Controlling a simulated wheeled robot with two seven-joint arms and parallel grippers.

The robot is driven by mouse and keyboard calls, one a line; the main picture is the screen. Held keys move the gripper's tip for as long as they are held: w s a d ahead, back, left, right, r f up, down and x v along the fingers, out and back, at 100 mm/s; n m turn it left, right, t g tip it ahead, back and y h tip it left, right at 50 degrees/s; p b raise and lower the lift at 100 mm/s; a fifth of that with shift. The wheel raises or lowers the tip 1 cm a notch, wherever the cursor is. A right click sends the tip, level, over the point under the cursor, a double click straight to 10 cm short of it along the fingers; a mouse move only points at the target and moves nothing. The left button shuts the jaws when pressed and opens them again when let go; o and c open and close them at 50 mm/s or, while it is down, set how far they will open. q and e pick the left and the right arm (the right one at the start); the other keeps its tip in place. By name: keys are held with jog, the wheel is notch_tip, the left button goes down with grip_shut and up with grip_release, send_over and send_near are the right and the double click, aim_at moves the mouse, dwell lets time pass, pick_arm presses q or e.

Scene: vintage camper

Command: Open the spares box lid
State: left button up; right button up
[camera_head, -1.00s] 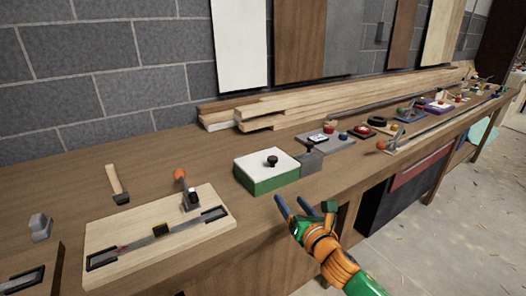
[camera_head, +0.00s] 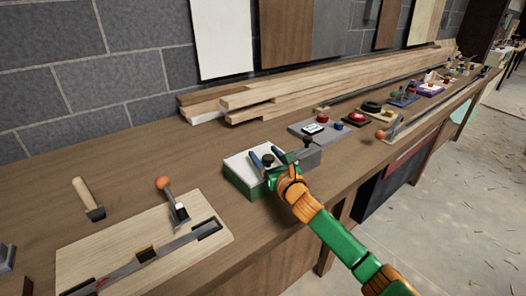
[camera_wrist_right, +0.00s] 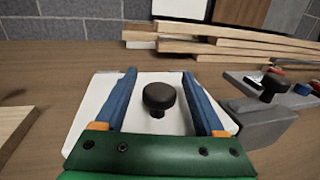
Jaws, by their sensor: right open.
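The spares box (camera_head: 241,184) is green with a white lid (camera_head: 240,163), and it sits on the wooden bench. Its lid appears closed. A black round knob (camera_head: 268,159) stands up from the lid. My right gripper (camera_head: 267,157) is open over the box, with its blue fingers on either side of the knob. In the right wrist view the knob (camera_wrist_right: 159,98) stands between the two fingers, with a gap on each side. My left gripper is not in view.
A grey block (camera_head: 308,157) with a dark knob adjoins the box on the right. A wooden board (camera_head: 110,250) with an orange-handled clamp lies at left, near a hammer (camera_head: 87,198). Stacked planks (camera_head: 300,94) lie along the wall behind.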

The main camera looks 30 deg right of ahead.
jog(key=shift+w+d+f, duration=0.1)
jog(key=shift+w, duration=0.75)
jog(key=shift+s, duration=0.1)
grip_shut()
dwell(0.7)
